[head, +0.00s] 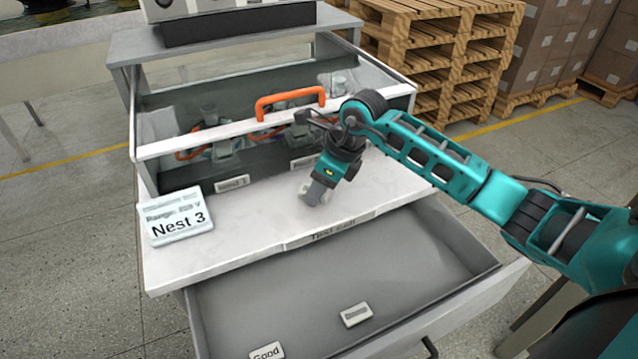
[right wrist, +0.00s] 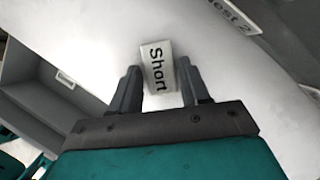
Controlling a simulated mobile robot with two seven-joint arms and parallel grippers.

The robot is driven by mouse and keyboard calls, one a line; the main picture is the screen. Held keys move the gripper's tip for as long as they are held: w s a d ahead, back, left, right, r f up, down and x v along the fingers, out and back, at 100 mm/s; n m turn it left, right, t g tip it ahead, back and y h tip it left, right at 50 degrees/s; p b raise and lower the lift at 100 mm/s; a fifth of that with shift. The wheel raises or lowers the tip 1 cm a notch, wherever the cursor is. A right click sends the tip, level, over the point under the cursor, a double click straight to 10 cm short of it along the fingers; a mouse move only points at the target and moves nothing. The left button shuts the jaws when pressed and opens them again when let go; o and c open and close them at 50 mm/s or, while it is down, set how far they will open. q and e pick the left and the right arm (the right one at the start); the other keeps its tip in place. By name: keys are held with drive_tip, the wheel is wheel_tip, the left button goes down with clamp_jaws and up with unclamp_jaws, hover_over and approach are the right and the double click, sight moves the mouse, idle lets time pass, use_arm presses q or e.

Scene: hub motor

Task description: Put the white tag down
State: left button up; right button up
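The white tag (right wrist: 157,66), a small block lettered "Short", shows in the right wrist view between my right gripper's fingertips (right wrist: 158,80). The tag's face is toward the camera, and a narrow gap seems to show beside it, so the fingers look open around it. In the head view my right gripper (head: 315,192) points down, low over the white worktop (head: 255,225). The tag is not clear there, and I cannot tell whether it touches the top. My left gripper is not in view.
A "Nest 3" sign (head: 178,218) stands at the worktop's left. Behind is a clear guard with an orange handle (head: 290,100) over the nests. An open grey drawer (head: 280,310) below the front edge holds a "Good" label (head: 267,352) and another label (head: 356,315).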

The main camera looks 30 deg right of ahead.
drive_tip(key=shift+o, duration=1.1)
drive_tip(key=shift+r, duration=0.15)
drive_tip(key=p+v, duration=0.1)
drive_tip(key=v, duration=1.1)
drive_tip(key=shift+p, duration=0.4)
